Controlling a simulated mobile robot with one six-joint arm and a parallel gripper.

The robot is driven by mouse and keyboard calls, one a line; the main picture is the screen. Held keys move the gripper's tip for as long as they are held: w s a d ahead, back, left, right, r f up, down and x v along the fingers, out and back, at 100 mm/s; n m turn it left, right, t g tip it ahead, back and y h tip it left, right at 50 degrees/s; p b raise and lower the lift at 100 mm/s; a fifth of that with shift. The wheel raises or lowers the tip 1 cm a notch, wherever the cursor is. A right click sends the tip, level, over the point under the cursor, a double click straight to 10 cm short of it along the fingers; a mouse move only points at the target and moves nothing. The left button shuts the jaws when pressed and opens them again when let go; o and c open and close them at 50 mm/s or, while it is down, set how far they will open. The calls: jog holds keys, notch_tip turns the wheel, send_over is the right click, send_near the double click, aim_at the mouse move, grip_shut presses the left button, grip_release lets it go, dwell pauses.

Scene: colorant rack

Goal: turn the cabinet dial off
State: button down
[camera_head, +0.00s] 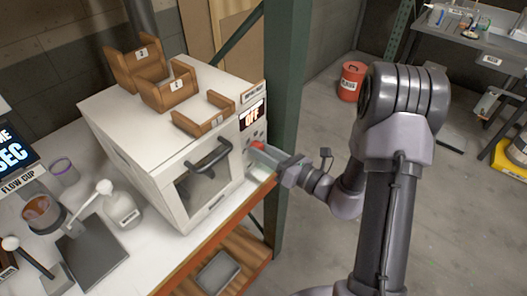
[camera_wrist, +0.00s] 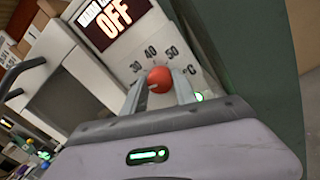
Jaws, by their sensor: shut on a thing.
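The white cabinet (camera_head: 135,135) stands on a shelf, with a dark handle and a window on its front. Its display (camera_head: 252,115) reads OFF, and it also shows in the wrist view (camera_wrist: 115,22). The red dial (camera_wrist: 159,79) is on the panel below the display, under a scale marked 30, 40, 50 and °C. My gripper (camera_wrist: 159,88) is shut on the dial, one finger on each side of it. In the head view my gripper (camera_head: 262,152) reaches the panel from the right. The lower part of the dial is partly hidden by the gripper.
Wooden holders (camera_head: 168,88) sit on top of the cabinet. A green post (camera_head: 284,110) stands close beside the panel. A white bottle (camera_head: 121,208) and a cup (camera_head: 42,212) stand left of the cabinet. A red bin (camera_head: 352,82) is on the floor, with open floor around it.

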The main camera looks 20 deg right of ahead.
jog(key=c, duration=1)
grip_release()
jog(key=shift+o, duration=0.2)
jog(key=p+v, duration=0.3)
jog(key=v, duration=1.4)
jog(key=shift+s, duration=0.15)
jog(key=shift+d, duration=0.15)
